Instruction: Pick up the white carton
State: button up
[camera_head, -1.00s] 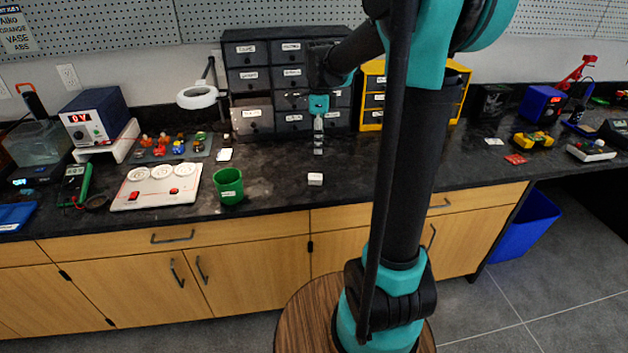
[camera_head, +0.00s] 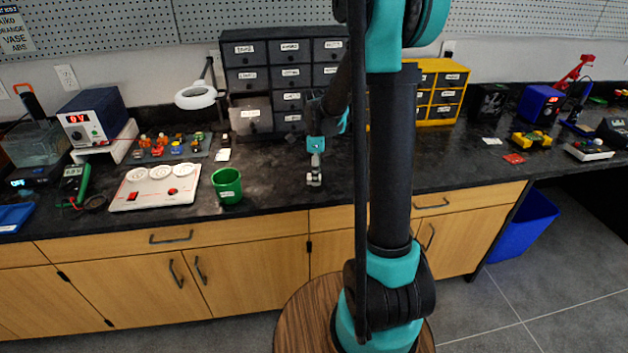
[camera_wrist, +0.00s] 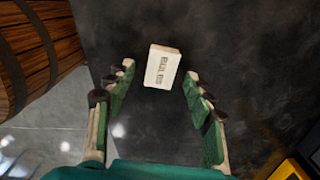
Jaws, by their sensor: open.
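The small white carton (camera_wrist: 163,67) lies on the dark bench top, with dark lettering on its upper face in the wrist view. My gripper (camera_wrist: 158,78) is open, and its two green-padded fingers stand to the left and right of the carton's near end, apart from it. In the head view my gripper (camera_head: 314,182) is low over the bench, right of the green cup, and covers most or all of the carton.
A green cup (camera_head: 228,186) stands left of my gripper. Dark drawer cabinets (camera_head: 285,75) stand behind it, with one drawer pulled out. A white panel with dials (camera_head: 155,187) lies further left. The bench (camera_head: 270,180) around my gripper is clear.

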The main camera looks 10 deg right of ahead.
jog(key=shift+f, duration=0.25)
jog(key=shift+c, duration=0.5)
jog(key=c, duration=0.9)
jog(key=shift+o, duration=0.2)
